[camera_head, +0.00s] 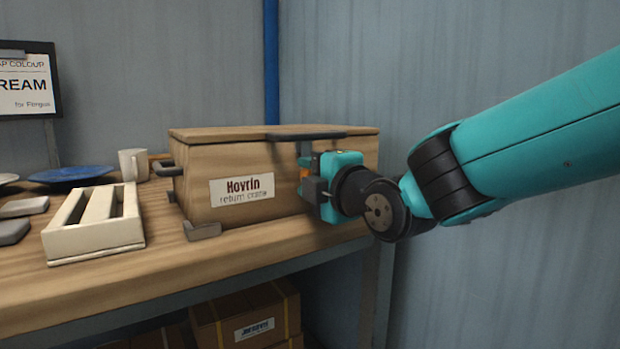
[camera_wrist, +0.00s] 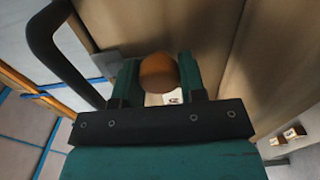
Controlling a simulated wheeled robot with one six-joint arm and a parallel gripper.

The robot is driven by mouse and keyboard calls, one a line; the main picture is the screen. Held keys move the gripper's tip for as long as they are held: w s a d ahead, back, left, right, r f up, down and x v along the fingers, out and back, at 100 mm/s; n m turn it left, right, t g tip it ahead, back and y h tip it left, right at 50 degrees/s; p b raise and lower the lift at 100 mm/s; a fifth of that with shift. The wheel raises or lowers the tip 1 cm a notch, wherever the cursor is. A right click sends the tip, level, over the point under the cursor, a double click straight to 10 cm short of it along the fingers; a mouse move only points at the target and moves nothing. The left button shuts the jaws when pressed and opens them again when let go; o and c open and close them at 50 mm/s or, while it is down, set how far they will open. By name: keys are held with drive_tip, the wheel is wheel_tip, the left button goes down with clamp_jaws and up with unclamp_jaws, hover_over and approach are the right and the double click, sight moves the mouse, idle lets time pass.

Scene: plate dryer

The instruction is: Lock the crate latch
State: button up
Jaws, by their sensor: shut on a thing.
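The wooden crate (camera_head: 235,160) stands on the bench with its lid (camera_head: 215,134) down. Its front carries a "Hoyrin return crate" label (camera_head: 242,190). My teal gripper (camera_head: 309,177) is at the right part of the crate's front, below the dark lid handle (camera_head: 300,135). An orange-brown knob (camera_wrist: 158,72) sits between my two fingers in the wrist view, and the gripper is shut on it. The knob appears to be part of the latch; the rest of the latch is mostly hidden by my gripper. The dark handle also shows in the wrist view (camera_wrist: 62,55).
A cream slotted rack (camera_head: 95,225), a blue plate (camera_head: 72,175) and a white mug (camera_head: 133,164) stand left of the crate. Dark corner brackets (camera_head: 202,231) sit at the crate's base. Cardboard boxes (camera_head: 245,318) lie under the bench. A wall is close behind and right.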

drive_tip(key=o, duration=0.9)
drive_tip(key=shift+v, duration=8.7)
